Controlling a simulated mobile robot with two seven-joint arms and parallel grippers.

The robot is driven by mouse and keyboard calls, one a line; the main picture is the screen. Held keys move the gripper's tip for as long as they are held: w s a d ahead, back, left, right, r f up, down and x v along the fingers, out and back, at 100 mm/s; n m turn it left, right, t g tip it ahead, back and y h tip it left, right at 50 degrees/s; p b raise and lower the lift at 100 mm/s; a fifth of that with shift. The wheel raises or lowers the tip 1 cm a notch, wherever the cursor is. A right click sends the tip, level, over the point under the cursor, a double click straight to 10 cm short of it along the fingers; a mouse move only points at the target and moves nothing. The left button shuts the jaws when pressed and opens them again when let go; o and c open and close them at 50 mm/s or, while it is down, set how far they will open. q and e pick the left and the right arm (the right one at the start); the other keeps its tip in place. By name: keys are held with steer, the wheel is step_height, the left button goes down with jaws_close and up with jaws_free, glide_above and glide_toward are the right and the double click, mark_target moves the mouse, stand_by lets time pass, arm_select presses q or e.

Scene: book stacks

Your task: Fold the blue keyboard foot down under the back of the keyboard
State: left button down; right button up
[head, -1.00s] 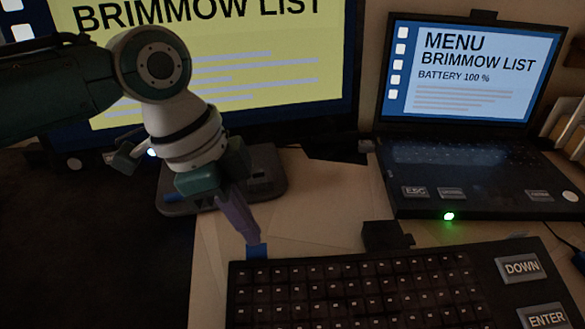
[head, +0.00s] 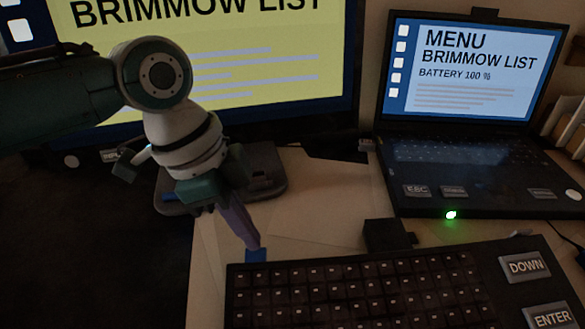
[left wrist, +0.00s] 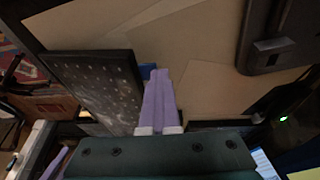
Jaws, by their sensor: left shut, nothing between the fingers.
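The dark keyboard (head: 350,295) lies at the bottom of the head view and shows as a slanted dark slab in the left wrist view (left wrist: 95,85). The blue foot (head: 256,256) is a small blue piece at its back edge, near the left corner. Only a sliver of blue (left wrist: 147,71) shows beside the fingers in the wrist view. My left gripper (head: 253,244) points down with its purple fingers together and empty. Its tips are right at the foot and partly cover it; whether they touch cannot be told. My right gripper is not seen.
A monitor (head: 270,65) stands behind my left arm, with a grey base (head: 265,178) under it. An open laptop (head: 470,150) stands at the back right. A small black block (head: 385,235) sits behind the keyboard.

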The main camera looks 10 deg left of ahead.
arm_select(q)
steer(key=shift+s+f+b, duration=0.1)
steer(key=shift+f+b, duration=0.5)
steer(key=shift+f, duration=0.45)
stand_by(0.5)
steer(key=shift+w+f+b, duration=0.1)
steer(key=shift+w+b, duration=0.15)
steer(key=shift+b, duration=0.1)
steer(key=shift+w+a+b, duration=0.1)
steer(key=shift+w+b, duration=0.2)
steer(key=shift+w, duration=0.1)
step_height(320, 180, up, 10)
steer(key=p, duration=1)
steer(key=shift+s, duration=0.1)
